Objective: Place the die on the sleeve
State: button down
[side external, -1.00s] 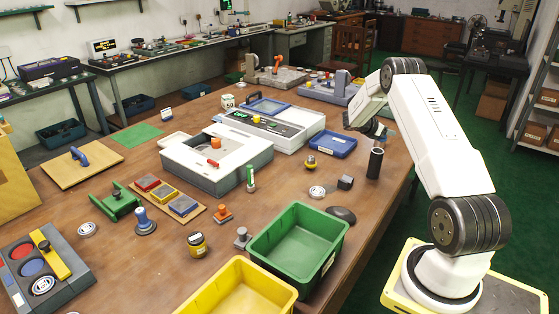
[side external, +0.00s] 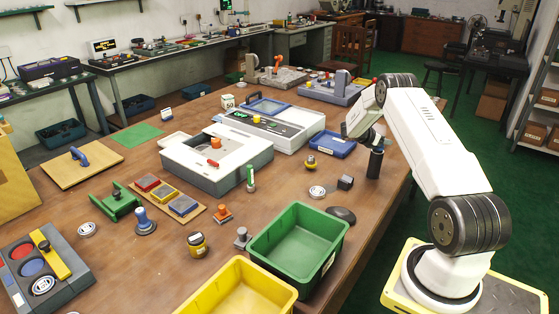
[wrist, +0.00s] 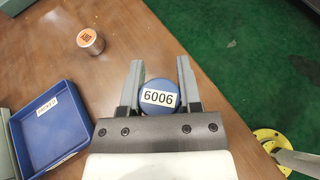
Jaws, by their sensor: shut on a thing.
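The die, a round blue disc (wrist: 158,97) with a white "6006" label, is between the two grey fingers of my gripper (wrist: 160,68) in the wrist view. My gripper is shut on it.
A blue tray (side external: 333,145) lies left of the sleeve, also seen in the wrist view (wrist: 50,128). A metal cylinder with an orange mark (wrist: 91,40) stands ahead. The table edge and green floor are close right.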

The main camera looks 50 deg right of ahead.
jog(key=shift+f, duration=0.15)
jog(key=shift+c, duration=1.4)
grip_release()
jog(key=shift+r, duration=0.2)
jog(key=v, duration=1.2)
jog(key=shift+f, duration=0.1)
